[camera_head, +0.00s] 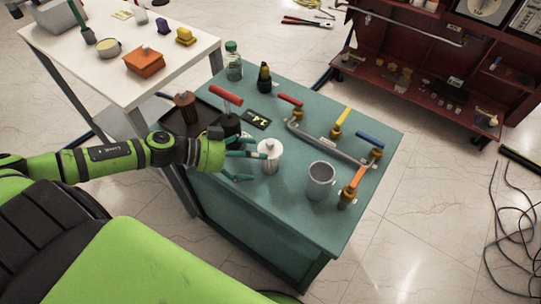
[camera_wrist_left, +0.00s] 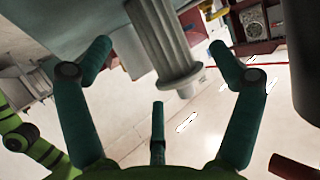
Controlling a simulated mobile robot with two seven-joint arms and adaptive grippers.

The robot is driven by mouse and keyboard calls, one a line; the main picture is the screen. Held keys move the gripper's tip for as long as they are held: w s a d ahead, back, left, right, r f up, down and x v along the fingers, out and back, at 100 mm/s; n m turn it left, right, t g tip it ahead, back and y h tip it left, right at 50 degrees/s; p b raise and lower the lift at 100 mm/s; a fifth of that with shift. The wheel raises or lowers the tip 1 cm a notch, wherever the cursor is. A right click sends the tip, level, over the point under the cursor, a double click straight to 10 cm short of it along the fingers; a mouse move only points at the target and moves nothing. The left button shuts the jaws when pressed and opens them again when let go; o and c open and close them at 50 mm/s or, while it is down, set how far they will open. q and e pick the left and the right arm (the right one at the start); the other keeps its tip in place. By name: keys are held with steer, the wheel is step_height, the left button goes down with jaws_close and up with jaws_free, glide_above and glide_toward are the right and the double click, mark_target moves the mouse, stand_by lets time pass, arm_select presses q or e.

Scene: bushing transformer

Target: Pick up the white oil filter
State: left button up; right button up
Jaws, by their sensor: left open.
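The white oil filter (camera_head: 270,157) stands upright on the teal table, right in front of my left gripper (camera_head: 245,160). In the left wrist view the filter (camera_wrist_left: 168,50) is a pale ribbed cylinder that appears between the spread fingers of the left gripper (camera_wrist_left: 160,48). The gripper is open, its teal fingers pointing at the filter from the left. Gaps show between the outer fingers and the filter in the wrist view. I cannot tell whether any finger touches it. My right gripper is not in view.
On the teal table (camera_head: 222,225), a grey metal cup (camera_head: 320,180) stands right of the filter. A pipe manifold (camera_head: 330,143) with coloured valve handles, a dark bottle (camera_head: 264,78) and a green-capped bottle (camera_head: 233,62) stand behind. A red-handled item (camera_head: 226,96) is close behind the gripper.

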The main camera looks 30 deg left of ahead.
mark_target(272, 160)
arm_select(q)
steer(key=x, duration=0.1)
steer(key=p+x, duration=0.1)
steer(key=x, duration=0.2)
steer(key=shift+w+d+r, duration=0.2)
steer(key=shift+d+r, duration=0.05)
steer(key=shift+w+d+f+p, duration=0.15)
steer(key=shift+d+p, duration=0.05)
steer(key=shift+p, duration=0.1)
steer(key=shift+d+f, duration=0.1)
steer(key=c, duration=1.2)
steer(key=shift+c, duration=0.2)
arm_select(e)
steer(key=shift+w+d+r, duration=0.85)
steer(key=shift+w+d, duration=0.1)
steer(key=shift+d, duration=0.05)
